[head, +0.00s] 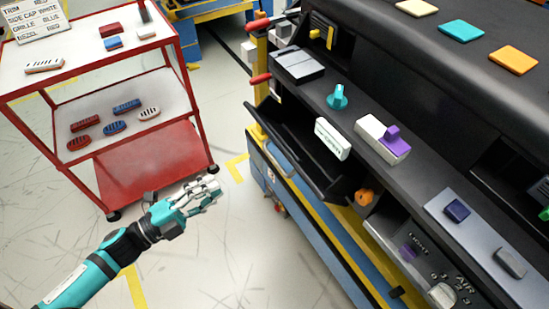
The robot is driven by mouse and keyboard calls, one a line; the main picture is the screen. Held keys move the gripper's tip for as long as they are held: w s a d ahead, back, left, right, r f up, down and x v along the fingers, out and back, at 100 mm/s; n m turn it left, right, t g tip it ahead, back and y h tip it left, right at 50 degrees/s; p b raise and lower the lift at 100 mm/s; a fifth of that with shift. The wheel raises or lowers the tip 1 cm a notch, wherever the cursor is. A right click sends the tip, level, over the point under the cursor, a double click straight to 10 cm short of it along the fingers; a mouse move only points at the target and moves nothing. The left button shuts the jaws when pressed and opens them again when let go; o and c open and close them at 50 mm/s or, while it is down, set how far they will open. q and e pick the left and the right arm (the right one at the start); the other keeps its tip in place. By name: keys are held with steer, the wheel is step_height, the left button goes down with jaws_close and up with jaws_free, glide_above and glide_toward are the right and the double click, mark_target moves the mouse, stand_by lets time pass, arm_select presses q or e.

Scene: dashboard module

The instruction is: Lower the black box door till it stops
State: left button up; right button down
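The black box door (287,152) is a dark panel on the front of the dashboard module, in the middle of the head view. It leans outward, with a dark gap between it and the dashboard. A white labelled block (332,139) sits above its right part. My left gripper (216,192) is to the left of the door, over the floor and apart from it. Its fingers look spread, with nothing between them. My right gripper is not in view.
A red-framed cart (188,108) with small coloured parts stands at left. The dashboard (400,165) carries a teal knob (338,97), a white-and-purple block (382,139) and coloured tiles on top. A blue-and-yellow base runs below the door. Floor between cart and dashboard is clear.

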arm_select(q)
steer(key=f+m+g, duration=0.1)
steer(key=m, duration=0.2)
steer(key=p, duration=0.3)
glide_toward(275, 159)
steer(key=shift+m, duration=0.3)
steer(key=x, duration=1)
steer(key=shift+s+f, duration=0.1)
steer(key=shift+f, duration=0.2)
jaws_close()
